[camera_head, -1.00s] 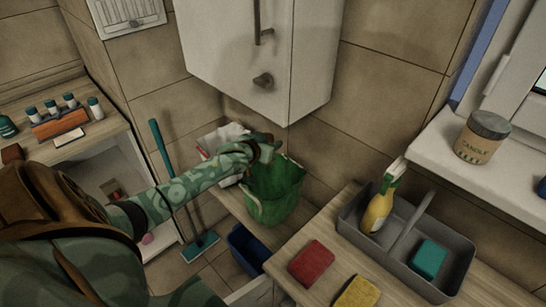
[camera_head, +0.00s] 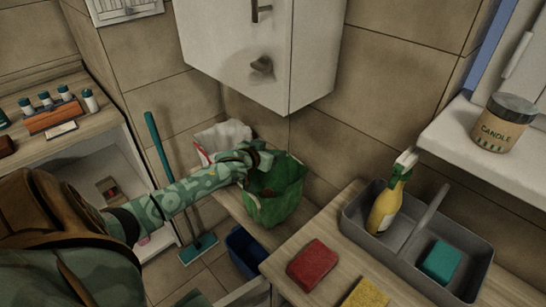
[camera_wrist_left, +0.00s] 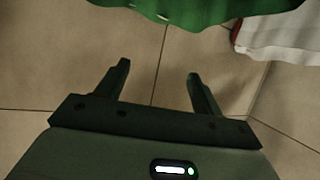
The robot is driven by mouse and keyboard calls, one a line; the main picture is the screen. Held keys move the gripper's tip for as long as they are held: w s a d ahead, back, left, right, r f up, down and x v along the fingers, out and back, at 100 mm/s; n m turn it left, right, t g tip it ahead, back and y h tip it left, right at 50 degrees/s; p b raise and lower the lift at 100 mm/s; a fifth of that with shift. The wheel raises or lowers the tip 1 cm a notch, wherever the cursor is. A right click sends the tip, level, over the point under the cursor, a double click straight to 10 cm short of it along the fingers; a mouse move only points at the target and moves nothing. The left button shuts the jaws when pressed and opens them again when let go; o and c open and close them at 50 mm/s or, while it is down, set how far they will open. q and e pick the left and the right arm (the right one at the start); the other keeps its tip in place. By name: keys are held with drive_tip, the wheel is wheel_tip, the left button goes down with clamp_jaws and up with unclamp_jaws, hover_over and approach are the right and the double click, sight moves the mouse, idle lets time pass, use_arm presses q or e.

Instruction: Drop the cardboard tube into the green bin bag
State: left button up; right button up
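The green bin bag (camera_head: 278,203) stands open on a low ledge below the wall cabinet. It also shows at the top of the left wrist view (camera_wrist_left: 190,12). My left gripper (camera_head: 262,158) is at the bag's back left rim in the head view. In the left wrist view my left gripper (camera_wrist_left: 158,72) is open, with only floor tiles between its fingers. A dim brownish patch shows inside the bag's mouth; I cannot tell whether it is the cardboard tube. The tube is not clearly visible elsewhere. My right gripper is out of view.
A white bag (camera_head: 222,135) stands behind my left forearm. The wall cabinet (camera_head: 240,50) hangs above. A grey caddy (camera_head: 445,228) holds a spray bottle (camera_head: 388,205) and a teal sponge (camera_head: 441,262). A red sponge (camera_head: 312,264) and a blue bin (camera_head: 243,250) are nearer.

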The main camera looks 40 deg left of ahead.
use_arm(q)
drive_tip(key=p+v, duration=0.6)
drive_tip(key=v, duration=1)
drive_tip(key=shift+s, duration=0.2)
drive_tip(key=shift+f, duration=0.1)
